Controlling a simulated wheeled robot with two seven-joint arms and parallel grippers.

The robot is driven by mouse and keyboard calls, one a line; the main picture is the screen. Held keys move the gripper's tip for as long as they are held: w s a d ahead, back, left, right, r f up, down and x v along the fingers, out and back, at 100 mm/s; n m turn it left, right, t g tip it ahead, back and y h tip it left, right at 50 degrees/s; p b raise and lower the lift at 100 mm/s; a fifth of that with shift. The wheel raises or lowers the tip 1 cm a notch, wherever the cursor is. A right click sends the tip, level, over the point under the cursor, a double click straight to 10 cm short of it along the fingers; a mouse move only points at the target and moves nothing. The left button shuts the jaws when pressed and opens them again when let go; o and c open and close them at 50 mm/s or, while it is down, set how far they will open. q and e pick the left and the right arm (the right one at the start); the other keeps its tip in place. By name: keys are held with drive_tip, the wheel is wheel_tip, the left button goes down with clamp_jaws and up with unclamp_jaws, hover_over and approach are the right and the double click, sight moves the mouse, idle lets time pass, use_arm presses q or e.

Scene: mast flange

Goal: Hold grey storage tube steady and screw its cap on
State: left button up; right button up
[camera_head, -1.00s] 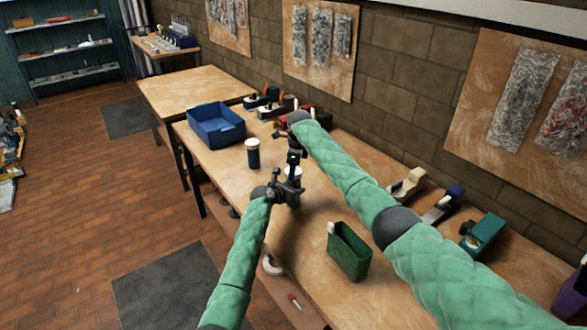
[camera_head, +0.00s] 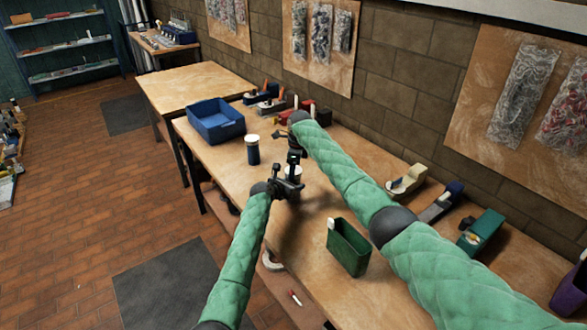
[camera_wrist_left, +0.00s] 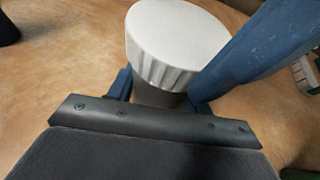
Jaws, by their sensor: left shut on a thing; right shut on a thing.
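The grey storage tube (camera_wrist_left: 158,98) shows just under a white ribbed cap (camera_wrist_left: 178,45) in the left wrist view. My left gripper (camera_wrist_left: 160,100) is shut around the tube below the cap; its blue fingers sit on either side. A larger blue bar beside the cap's right side looks like a finger of my right gripper. In the head view my left gripper (camera_head: 290,187) is low over the bench, and my right gripper (camera_head: 295,158) is just above it, shut at the white cap (camera_head: 294,171). Whether the cap is fully seated I cannot tell.
A blue bin (camera_head: 215,127) and a white-capped blue tube (camera_head: 252,150) stand farther along the bench (camera_head: 225,165). A green container (camera_head: 348,248) stands nearer, to the right. Tape dispensers (camera_head: 408,182) and other tools line the wall side.

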drive_tip(key=shift+s+d+f, duration=0.15)
drive_tip(key=shift+s+f, duration=0.05)
drive_tip(key=shift+f, duration=0.9)
idle(0.4)
drive_tip(key=shift+s+r, duration=0.1)
drive_tip(key=shift+r, duration=0.25)
idle(0.4)
drive_tip(key=shift+a+r, duration=0.25)
drive_tip(key=shift+r, duration=0.1)
idle(0.6)
drive_tip(key=shift+d+f, duration=0.25)
drive_tip(key=shift+f, duration=0.45)
idle(0.5)
drive_tip(key=shift+a+r, duration=0.3)
drive_tip(key=shift+r, duration=0.45)
idle(0.9)
